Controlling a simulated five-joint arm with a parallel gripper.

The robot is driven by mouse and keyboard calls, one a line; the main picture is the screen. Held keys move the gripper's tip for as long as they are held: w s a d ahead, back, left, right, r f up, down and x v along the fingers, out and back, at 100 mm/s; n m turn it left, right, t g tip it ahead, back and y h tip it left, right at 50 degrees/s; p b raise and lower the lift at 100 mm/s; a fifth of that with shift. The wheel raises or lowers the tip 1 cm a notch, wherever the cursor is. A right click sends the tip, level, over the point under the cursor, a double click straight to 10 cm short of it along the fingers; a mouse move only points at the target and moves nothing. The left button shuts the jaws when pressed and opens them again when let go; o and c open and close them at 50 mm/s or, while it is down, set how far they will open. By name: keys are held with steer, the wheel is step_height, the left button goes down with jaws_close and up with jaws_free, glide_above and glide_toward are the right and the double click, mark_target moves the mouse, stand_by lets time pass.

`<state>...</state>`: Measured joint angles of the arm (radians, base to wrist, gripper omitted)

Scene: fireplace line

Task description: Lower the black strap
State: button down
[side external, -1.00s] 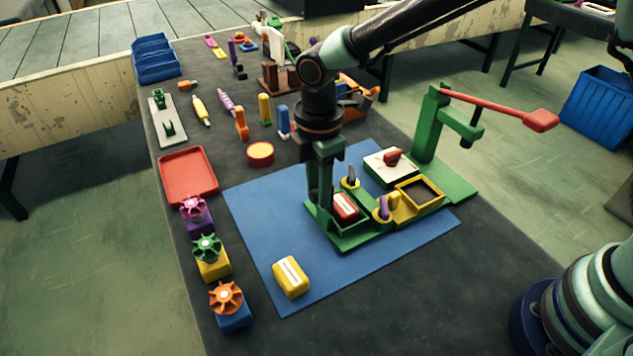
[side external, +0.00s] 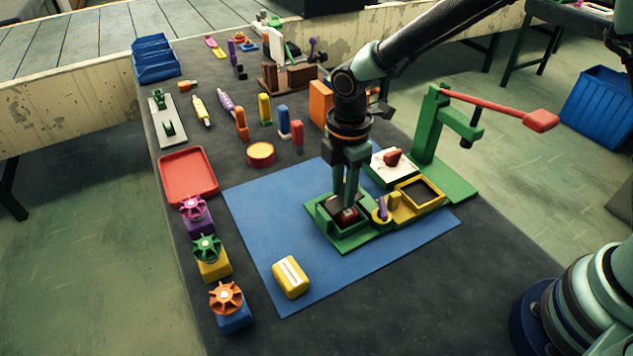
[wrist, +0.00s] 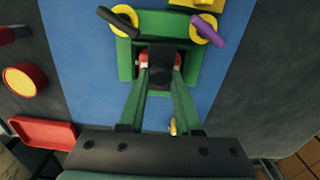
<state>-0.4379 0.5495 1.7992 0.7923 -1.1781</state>
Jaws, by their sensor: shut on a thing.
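A red block (side external: 349,217) sits in the green fixture (side external: 353,243) on the blue mat. The black strap (wrist: 161,62) lies over the block's middle in the wrist view, with red showing on both sides. My gripper (side external: 348,208) points down over the fixture and is shut on the strap, its fingertips (wrist: 160,76) close around it. The fingers partly hide strap and block in the side view, so I cannot tell whether the strap touches the block. A black lever on a yellow disc (wrist: 118,22) and a purple lever (wrist: 207,28) flank the far end.
A yellow frame (side external: 419,194), a white plate with a red knob (side external: 393,157) and a green post with a red arm (side external: 500,108) stand at the right. A yellow block (side external: 290,277) lies on the blue mat (side external: 262,220), whose left part is otherwise clear.

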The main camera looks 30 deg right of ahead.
mark_target(343, 189)
steer(key=c, duration=0.6)
jaws_free()
steer(key=shift+s+f, duration=0.15)
steer(key=shift+c, duration=0.2)
steer(key=shift+r, duration=3.15)
step_height(343, 189, up, 11)
steer(key=s+d+r+m+t, duration=0.1)
steer(key=s+d+m+t, duration=0.1)
steer(key=s+d+m, duration=0.3)
steer(key=s+d+m+t, duration=0.3)
steer(key=s+d+m, duration=0.2)
steer(key=d+m, duration=0.8)
steer(key=shift+r+m+t, duration=0.3)
steer(key=shift+r, duration=0.05)
